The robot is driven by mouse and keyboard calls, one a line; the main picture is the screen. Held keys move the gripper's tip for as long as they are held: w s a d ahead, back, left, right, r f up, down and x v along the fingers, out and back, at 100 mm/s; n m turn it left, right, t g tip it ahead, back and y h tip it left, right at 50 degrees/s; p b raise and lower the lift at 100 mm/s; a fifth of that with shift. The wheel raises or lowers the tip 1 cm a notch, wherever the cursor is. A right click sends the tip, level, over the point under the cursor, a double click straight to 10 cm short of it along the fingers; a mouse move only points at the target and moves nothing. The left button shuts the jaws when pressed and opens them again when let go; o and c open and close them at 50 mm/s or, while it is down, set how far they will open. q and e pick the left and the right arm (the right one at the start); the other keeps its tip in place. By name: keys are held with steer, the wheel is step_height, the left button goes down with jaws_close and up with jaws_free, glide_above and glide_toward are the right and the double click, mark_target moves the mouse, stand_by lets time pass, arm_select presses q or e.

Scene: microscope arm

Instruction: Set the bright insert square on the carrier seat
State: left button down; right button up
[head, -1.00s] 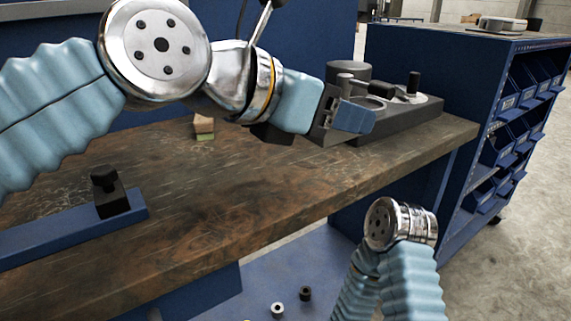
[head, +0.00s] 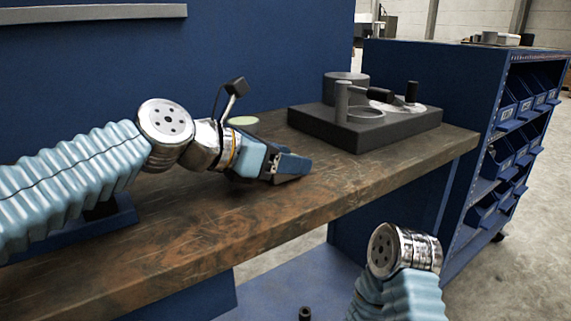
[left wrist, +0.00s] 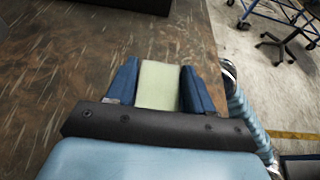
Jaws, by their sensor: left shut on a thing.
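My left gripper (head: 293,167) is low over the wooden bench, near its front edge. In the left wrist view, its two blue fingers (left wrist: 160,88) are shut on a pale green block (left wrist: 158,85), which I take for the bright insert. In the head view the fingers hide the block. A dark grey fixture (head: 310,118) stands on the bench beyond the gripper. It carries a post with a ring, a silver disc (head: 415,108) and black knobs. I cannot tell which part is the carrier seat. My right gripper is out of view; only part of its arm shows.
A pale round-topped thing (head: 243,121) shows partly behind my left wrist. The wooden bench (head: 200,235) is clear between gripper and fixture. A blue shelf unit with bins (head: 515,112) stands at the right. A small dark ring (head: 304,313) lies below the bench.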

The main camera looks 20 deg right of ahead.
arm_select(q)
steer(key=shift+f, duration=0.2)
steer(key=shift+c, duration=2.1)
jaws_free()
steer(key=shift+f, duration=0.1)
